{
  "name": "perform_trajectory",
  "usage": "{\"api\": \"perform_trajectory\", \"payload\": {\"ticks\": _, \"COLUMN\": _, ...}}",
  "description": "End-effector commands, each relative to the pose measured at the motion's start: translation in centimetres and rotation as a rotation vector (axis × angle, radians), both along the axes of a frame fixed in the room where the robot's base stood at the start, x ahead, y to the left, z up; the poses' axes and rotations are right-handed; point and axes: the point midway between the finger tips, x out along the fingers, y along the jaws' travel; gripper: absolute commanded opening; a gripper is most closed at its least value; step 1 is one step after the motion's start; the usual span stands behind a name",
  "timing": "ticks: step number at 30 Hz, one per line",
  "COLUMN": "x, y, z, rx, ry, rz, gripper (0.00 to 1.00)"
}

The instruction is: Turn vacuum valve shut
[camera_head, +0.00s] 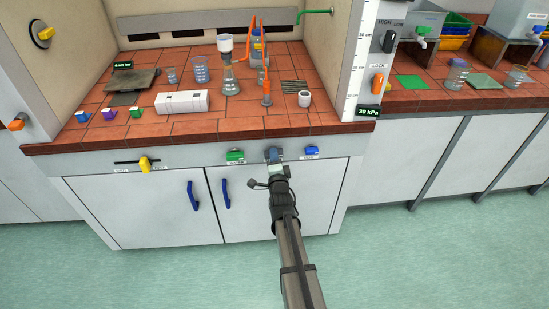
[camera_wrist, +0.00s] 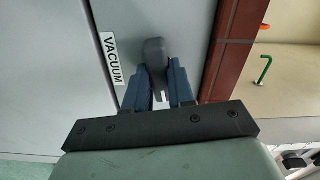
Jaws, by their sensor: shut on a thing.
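The vacuum valve's grey handle (camera_wrist: 153,52) sits between my gripper's blue fingers (camera_wrist: 158,88) in the wrist view, beside a white label reading VACUUM (camera_wrist: 114,58). My gripper (camera_head: 275,163) is shut on this handle. In the head view the grey valve (camera_head: 272,153) is on the bench's front panel, between a green and a blue knob, and my gripper partly covers it. The valve's exact angle is hard to tell.
A green knob (camera_head: 235,155) is close left and a blue knob (camera_head: 311,151) close right. A yellow lever (camera_head: 145,163) is further left. Blue door handles (camera_head: 226,194) are below. A display (camera_head: 369,111) reads about 30 kPa. Glassware stands on the tiled top (camera_head: 215,125).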

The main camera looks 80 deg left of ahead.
Motion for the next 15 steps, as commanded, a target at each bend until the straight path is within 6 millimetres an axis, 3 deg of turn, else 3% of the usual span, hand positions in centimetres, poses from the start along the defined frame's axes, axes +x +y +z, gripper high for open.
{"api": "perform_trajectory", "payload": {"ticks": 15, "x": 0.03, "y": -0.01, "z": -0.01, "rx": 0.000, "ry": 0.182, "rz": 0.000, "gripper": 0.00}}
